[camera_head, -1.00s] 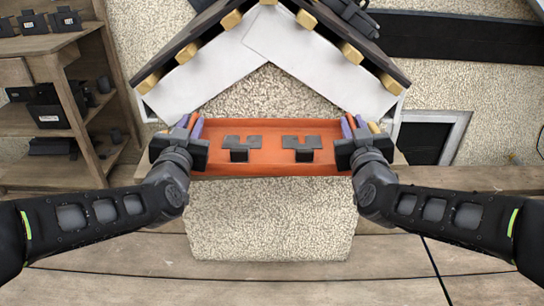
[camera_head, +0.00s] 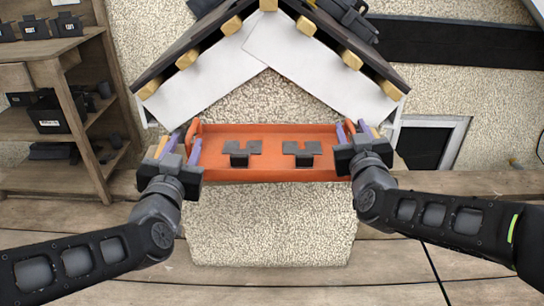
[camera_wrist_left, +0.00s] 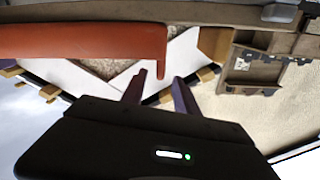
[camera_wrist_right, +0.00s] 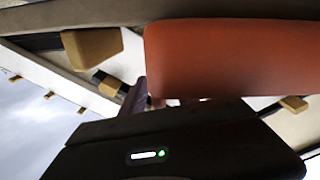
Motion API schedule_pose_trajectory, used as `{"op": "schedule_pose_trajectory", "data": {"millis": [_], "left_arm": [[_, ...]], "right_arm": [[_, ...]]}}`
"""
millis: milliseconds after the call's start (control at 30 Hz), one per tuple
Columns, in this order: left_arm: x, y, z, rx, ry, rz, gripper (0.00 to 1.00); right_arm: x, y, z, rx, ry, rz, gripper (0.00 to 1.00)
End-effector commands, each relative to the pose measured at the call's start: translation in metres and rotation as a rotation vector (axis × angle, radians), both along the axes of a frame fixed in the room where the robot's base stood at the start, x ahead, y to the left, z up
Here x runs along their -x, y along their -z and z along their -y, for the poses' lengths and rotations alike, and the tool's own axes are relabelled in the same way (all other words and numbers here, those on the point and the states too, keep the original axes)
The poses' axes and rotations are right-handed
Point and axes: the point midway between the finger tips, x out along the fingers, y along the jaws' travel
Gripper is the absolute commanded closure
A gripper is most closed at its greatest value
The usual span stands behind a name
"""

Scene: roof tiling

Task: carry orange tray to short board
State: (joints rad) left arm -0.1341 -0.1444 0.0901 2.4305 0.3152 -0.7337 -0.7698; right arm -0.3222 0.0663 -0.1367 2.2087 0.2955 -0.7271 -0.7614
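The orange tray (camera_head: 270,173) lies level below the roof gable in the head view, with two dark notched tiles, left (camera_head: 240,150) and right (camera_head: 301,152), in it. The right wrist view shows the tray (camera_wrist_right: 240,60) close by and one finger clearly.
A gable roof model (camera_head: 200,80) with white boards and yellow blocks rises behind the tray. A wooden shelf (camera_head: 85,110) with dark items stands at the left. A pale rough block (camera_head: 270,225) is under the tray. A plank (camera_head: 460,183) runs along the right.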

Motion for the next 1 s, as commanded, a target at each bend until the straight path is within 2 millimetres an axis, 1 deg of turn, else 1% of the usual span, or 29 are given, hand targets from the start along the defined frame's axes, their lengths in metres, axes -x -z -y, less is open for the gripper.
{"op": "schedule_pose_trajectory", "data": {"millis": [100,400,533,667,900,1000], "left_arm": [[0.007,0.0,0.0,0.0,0.0,0.0,0.64],[0.007,0.0,0.0,0.0,0.0,-0.001,0.64],[0.007,0.0,0.0,0.0,-0.001,-0.001,0.64],[0.007,0.0,0.0,0.0,-0.001,-0.001,0.64],[0.007,0.0,0.0,0.0,-0.001,-0.001,0.64],[0.007,0.0,0.0,0.0,-0.001,-0.001,0.64]], "right_arm": [[0.0,0.0,0.0,0.0,0.0,0.0,0.64],[0.0,0.0,0.0,0.0,0.0,0.0,0.64],[0.006,0.0,0.0,-0.001,0.0,0.0,0.64],[0.022,-0.001,0.0,-0.002,-0.001,0.001,0.64],[0.061,-0.001,0.0,-0.002,0.001,0.002,0.64],[0.071,0.0,0.0,-0.001,0.001,0.001,0.64]]}}
